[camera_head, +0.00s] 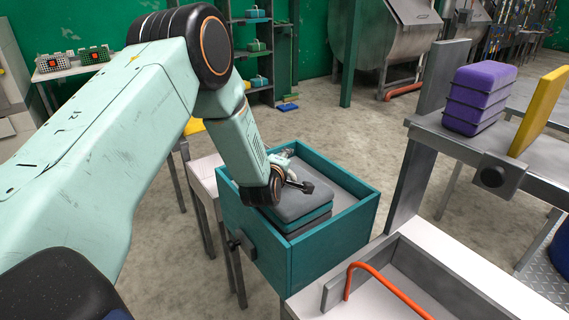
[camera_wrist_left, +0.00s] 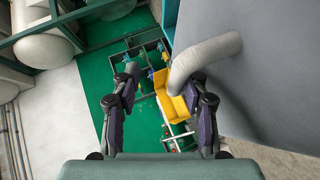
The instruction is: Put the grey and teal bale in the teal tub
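The grey and teal bale (camera_head: 299,207) has a grey top and grey and teal layers below. In the head view it is inside the teal tub (camera_head: 335,240), at the tub's near left side. Whether it rests on the tub's floor is hidden by the front wall. My left gripper (camera_head: 296,171) is just above the bale's far part, inside the tub's outline. In the left wrist view its fingers (camera_wrist_left: 165,92) are spread apart. A pale curved loop (camera_wrist_left: 200,58) rises from a large grey surface beside the right-hand finger. My right gripper is not in view.
A white bench with a sunken tray (camera_head: 430,262) and an orange rod (camera_head: 378,278) stands right of the tub. A purple stack (camera_head: 478,97) and yellow panel (camera_head: 540,110) stand on a grey rack. Bare floor lies beyond the tub.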

